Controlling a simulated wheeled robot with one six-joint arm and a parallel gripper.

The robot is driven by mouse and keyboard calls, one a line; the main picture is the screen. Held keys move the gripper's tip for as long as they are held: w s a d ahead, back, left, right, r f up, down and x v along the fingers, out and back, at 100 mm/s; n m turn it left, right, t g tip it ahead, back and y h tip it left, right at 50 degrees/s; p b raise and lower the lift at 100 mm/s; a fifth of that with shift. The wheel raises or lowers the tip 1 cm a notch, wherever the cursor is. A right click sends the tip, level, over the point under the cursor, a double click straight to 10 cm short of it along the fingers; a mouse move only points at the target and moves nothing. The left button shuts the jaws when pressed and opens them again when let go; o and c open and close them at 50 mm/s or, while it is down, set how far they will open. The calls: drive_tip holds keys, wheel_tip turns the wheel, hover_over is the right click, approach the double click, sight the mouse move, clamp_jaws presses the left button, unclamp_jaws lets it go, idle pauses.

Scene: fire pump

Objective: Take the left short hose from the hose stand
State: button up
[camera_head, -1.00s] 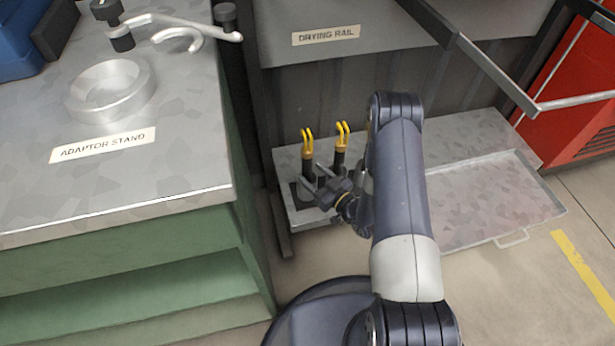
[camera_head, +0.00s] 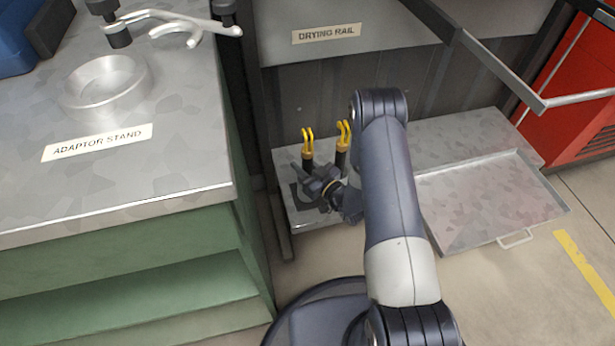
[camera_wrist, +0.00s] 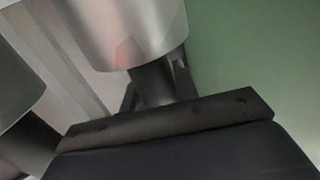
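Two short hoses stand upright side by side on the low metal stand (camera_head: 300,217), each dark with yellow lugs on top. The left short hose (camera_head: 308,144) is partly covered lower down by my gripper (camera_head: 312,186); the right short hose (camera_head: 343,140) is beside it, close to my arm. In the wrist view, my fingers (camera_wrist: 157,92) are spread on either side of a dark upright stem (camera_wrist: 153,78) below a shiny metal cylinder (camera_wrist: 130,32). Contact with the stem is not clear. A second grey cylinder (camera_wrist: 12,85) shows at the left edge.
A green workbench (camera_head: 150,262) with the adaptor stand (camera_head: 104,88) is close on the left. The drying rail (camera_head: 327,34) is behind, with a dark bar (camera_head: 470,50) jutting forward. A shallow metal tray (camera_head: 490,205) lies on the right.

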clamp_jaws()
drive_tip(key=shift+r, duration=0.1)
